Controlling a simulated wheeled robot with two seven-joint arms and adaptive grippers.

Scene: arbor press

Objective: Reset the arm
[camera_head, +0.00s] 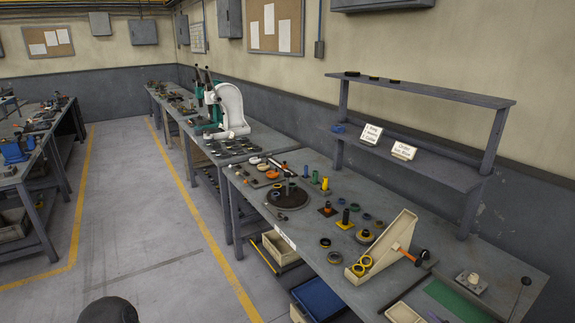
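A white press-like machine (231,105) with a curved upright body stands on the far part of the long bench against the right wall. A teal machine (211,116) stands close beside and behind it. Black-tipped levers (208,78) rise upright near their tops. I cannot tell which lever belongs to which machine. Neither of my grippers can be made out in the view. A dark rounded shape (108,311) shows at the bottom edge, and I cannot tell what it is.
The near bench (305,215) holds a dark round plate (287,197), several rings and coloured pegs, and a cream angled stand (385,247) with an orange-handled tool. A shelf (415,163) carries two signs. Bins sit under the bench. The grey floor (145,220) to its left is clear.

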